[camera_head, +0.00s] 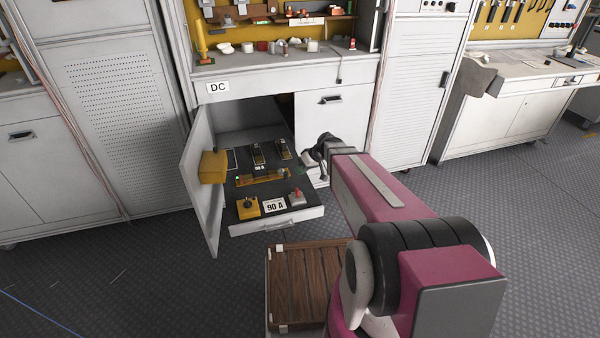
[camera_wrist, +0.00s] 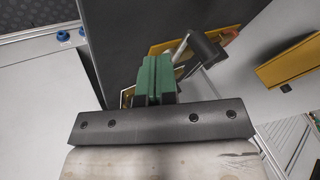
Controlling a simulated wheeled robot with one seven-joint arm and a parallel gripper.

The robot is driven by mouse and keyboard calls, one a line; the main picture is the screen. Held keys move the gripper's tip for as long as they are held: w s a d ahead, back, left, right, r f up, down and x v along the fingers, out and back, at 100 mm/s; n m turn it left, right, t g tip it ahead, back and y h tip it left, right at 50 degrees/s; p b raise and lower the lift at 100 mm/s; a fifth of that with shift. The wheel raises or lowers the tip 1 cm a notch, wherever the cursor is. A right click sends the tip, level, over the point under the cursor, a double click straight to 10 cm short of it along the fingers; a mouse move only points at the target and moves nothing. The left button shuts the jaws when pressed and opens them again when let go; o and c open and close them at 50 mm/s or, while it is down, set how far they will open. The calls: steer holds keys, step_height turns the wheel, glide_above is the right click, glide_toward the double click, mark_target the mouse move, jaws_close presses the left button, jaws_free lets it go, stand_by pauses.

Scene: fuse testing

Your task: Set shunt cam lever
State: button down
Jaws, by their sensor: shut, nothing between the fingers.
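A pulled-out drawer with a dark panel (camera_head: 275,192) stands below the DC sign. A yellow strip (camera_head: 262,180) lies across the panel, with a small grey knob at its right end (camera_head: 284,173). A red-tipped lever (camera_head: 297,194) stands near the panel's front right. In the wrist view, a lever with a black cylindrical handle (camera_wrist: 207,49) and a metal arm stands over a yellow part (camera_wrist: 175,45). My gripper (camera_head: 310,160) is at the drawer's right side. Its green fingers (camera_wrist: 156,78) are shut and empty, just left of the handle; contact cannot be told.
The open cabinet door (camera_head: 203,190) with a yellow box (camera_head: 213,167) bounds the left. A yellow block with a black knob (camera_head: 248,207) and a 90 A label (camera_head: 275,205) sit at the front. Two black fuse-like blocks stand behind. A wooden-topped box (camera_head: 298,285) is below.

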steer(key=s+v, duration=0.1)
steer(key=v, duration=0.9)
steer(key=s+d+f+m+h, duration=0.1)
steer(key=s+d+m+h, duration=0.1)
steer(key=s, duration=0.4)
steer(key=s+d+f+m+g+h, duration=0.1)
steer(key=s+d+f+m+h, duration=0.1)
steer(key=s+m+h, duration=0.3)
steer(key=s, duration=0.2)
steer(key=shift+s, duration=0.3)
stand_by(1.1)
